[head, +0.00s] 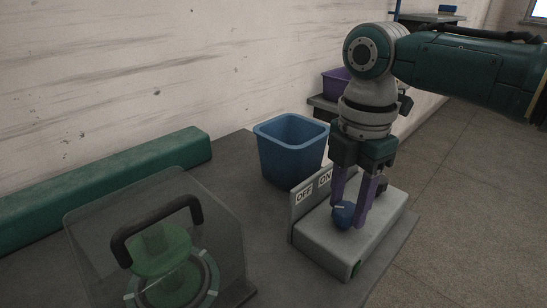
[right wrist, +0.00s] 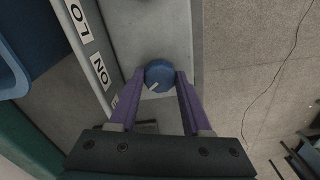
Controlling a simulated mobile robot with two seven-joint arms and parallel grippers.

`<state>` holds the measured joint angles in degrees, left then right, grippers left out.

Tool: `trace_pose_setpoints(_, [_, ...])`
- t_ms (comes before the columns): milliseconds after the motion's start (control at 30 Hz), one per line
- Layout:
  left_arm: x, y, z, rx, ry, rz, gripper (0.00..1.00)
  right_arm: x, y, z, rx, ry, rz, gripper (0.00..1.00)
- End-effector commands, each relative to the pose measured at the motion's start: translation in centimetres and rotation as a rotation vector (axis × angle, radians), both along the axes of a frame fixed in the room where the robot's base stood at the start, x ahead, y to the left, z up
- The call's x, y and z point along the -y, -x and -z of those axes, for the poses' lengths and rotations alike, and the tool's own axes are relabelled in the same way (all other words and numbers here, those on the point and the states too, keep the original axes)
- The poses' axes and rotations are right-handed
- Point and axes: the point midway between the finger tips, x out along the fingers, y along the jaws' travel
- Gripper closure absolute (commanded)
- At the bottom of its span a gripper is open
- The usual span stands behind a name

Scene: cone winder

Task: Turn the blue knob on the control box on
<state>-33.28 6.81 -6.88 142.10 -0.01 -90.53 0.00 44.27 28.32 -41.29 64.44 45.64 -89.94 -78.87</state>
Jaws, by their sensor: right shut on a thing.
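The control box (head: 325,250) is a grey box with an upright label plate (head: 298,213) along its left side, reading OFF and ON. The blue knob (head: 343,216) sits on its top. My right gripper (head: 349,212) comes from above with its purple fingers shut around the knob. In the right wrist view the fingers touch the knob (right wrist: 159,75) on both sides. The knob's pale pointer mark points to the lower left, toward the plate side. The ON label (right wrist: 100,72) shows there, with a further label partly hidden by a finger. My left gripper is not in view.
A blue bin (head: 290,150) stands just behind the control box. A clear guard (head: 90,225) with a dark handle is at the lower left. A green beam (head: 100,190) runs along the wall. Open floor (head: 460,200) lies to the right.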

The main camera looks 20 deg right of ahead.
Motion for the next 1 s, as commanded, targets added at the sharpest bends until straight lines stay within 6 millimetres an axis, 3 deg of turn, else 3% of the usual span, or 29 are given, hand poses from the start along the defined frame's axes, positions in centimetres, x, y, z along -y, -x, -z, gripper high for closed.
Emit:
trace_pose_setpoints(467, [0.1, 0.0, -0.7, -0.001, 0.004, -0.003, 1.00, 0.0, 0.0, -0.2, -0.002, -0.001, 0.050, 1.00])
trace_pose_setpoints(1000, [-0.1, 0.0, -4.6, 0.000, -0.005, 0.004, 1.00, -0.1, 0.1, -0.4, -0.004, -0.004, 0.480, 1.00])
